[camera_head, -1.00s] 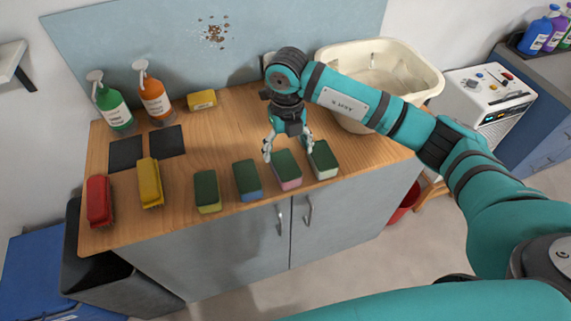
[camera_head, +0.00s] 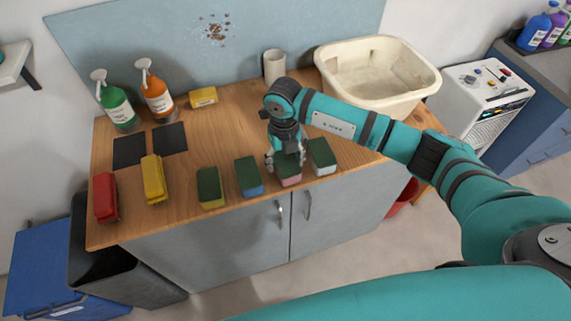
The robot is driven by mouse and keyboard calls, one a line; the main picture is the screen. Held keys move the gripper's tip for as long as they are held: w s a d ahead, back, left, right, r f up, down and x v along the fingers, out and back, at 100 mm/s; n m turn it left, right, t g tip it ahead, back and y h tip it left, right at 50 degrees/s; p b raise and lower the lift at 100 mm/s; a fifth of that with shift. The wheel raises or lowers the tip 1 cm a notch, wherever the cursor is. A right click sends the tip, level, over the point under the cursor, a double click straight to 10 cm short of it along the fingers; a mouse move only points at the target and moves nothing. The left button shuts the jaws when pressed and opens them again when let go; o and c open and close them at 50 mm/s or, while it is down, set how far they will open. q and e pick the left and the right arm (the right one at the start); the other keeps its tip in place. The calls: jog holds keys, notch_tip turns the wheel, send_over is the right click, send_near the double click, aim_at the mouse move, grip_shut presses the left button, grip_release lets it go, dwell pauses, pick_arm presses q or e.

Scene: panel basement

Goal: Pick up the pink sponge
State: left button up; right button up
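The pink sponge (camera_head: 290,181) has a dark green scouring top and a pink body. It sits near the front edge of the wooden counter, between the blue sponge (camera_head: 248,178) and the white sponge (camera_head: 322,157). My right gripper (camera_head: 287,165) is down at the pink sponge, with its fingers on either side of the top and partly covering it. The fingers look spread, but whether they touch or grip the sponge cannot be told. The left gripper is not in view.
A yellow sponge (camera_head: 211,188), a yellow brush (camera_head: 153,179) and a red brush (camera_head: 106,198) line the front left. Spray bottles (camera_head: 155,92), a cup (camera_head: 275,66) and a cream basin (camera_head: 345,85) stand behind. Bare counter (camera_head: 225,135) lies mid-left.

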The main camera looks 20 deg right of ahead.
aim_at(284, 158)
jog(key=c, duration=0.3)
jog(key=shift+r, duration=0.1)
notch_tip(284, 158, up, 9)
jog(key=b, duration=0.3)
jog(key=shift+r, duration=0.5)
jog(key=shift+o, duration=0.4)
